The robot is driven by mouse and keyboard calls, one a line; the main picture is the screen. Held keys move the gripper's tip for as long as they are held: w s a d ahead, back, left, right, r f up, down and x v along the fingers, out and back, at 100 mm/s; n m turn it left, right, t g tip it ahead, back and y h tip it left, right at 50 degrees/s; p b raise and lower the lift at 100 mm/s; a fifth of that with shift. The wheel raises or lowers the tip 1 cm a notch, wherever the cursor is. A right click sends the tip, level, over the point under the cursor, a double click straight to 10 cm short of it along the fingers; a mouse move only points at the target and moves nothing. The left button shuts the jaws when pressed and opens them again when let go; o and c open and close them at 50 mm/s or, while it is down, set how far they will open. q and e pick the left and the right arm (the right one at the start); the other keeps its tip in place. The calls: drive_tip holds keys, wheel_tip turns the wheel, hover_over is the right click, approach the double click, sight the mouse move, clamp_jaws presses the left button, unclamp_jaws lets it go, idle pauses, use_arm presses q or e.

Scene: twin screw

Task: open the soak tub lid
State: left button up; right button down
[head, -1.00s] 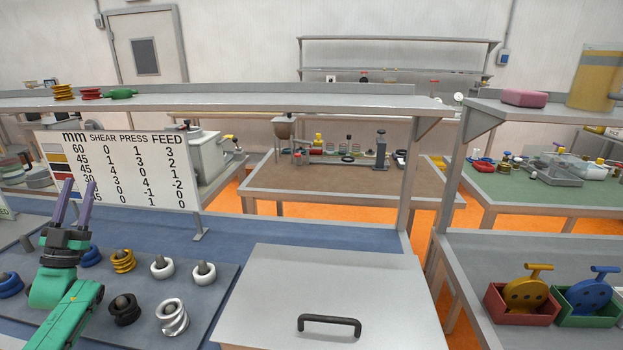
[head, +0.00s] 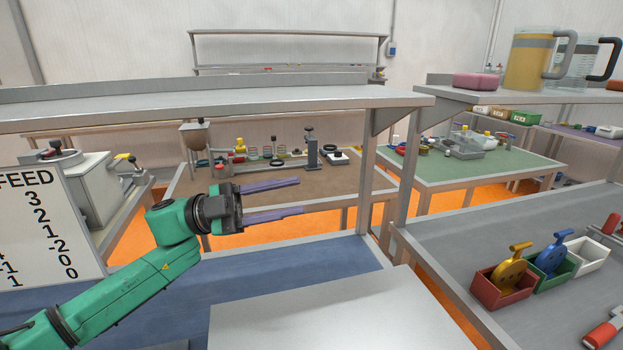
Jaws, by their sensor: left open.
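The soak tub lid (head: 325,318) is a flat light-grey plate at the bottom middle of the head view. Its near part is cut off by the picture's lower edge, and its dark handle is out of view. My left gripper (head: 300,196) is above and behind the lid's far edge, with its two purple fingers pointing right. The fingers are apart with nothing between them, and the gripper does not touch the lid. My right gripper is not in view.
A sign board (head: 48,232) stands at the left on the blue bench top (head: 165,290). A grey shelf (head: 200,106) runs across above the bench. At the right, a grey bench holds a red bin (head: 503,285), a green bin (head: 557,268) and a white bin (head: 590,255).

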use_arm(q)
drive_tip(key=x, duration=0.3)
drive_tip(key=p+x, duration=0.1)
drive_tip(key=shift+s+d+r, duration=0.2)
drive_tip(key=shift+s+d, duration=0.05)
drive_tip(key=shift+d, duration=0.1)
clamp_jaws()
idle(1.0)
